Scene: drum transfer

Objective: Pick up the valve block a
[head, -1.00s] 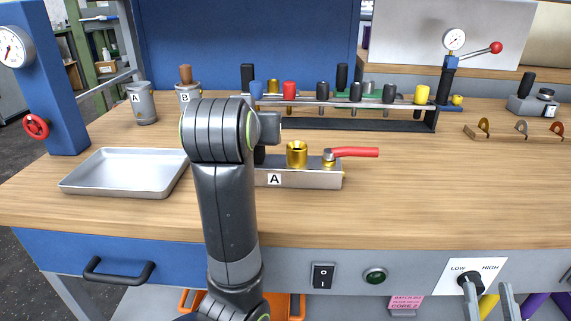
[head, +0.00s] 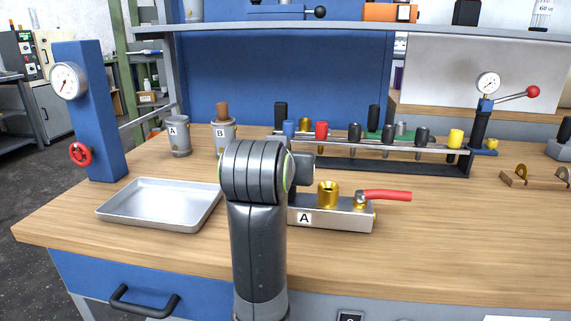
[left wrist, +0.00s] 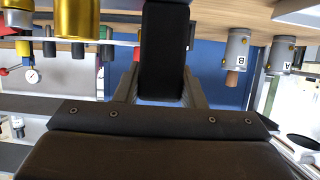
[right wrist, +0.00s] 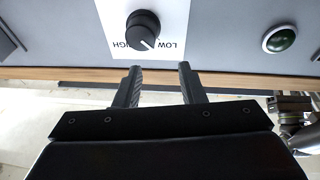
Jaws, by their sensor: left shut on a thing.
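Valve block A (head: 335,216) is a silver block with an "A" label, a brass fitting (head: 328,193) and a red lever (head: 386,195). It appears to rest on the workbench in the head view, its left end hidden behind my left arm. In the left wrist view, which is upside down, my left gripper (left wrist: 161,80) is shut on a black upright post (left wrist: 163,45), apparently the block's handle, with the brass fitting (left wrist: 78,15) beside it. My right gripper (right wrist: 160,70) is open and empty before the bench front, near the LOW/HIGH knob (right wrist: 143,27).
A silver tray (head: 160,222) lies left of the block. Behind stand pots A (head: 179,150) and B (head: 223,138) and a rack (head: 425,168) of coloured-cap tools. A blue gauge post (head: 95,130) stands far left. The bench right of the block is clear.

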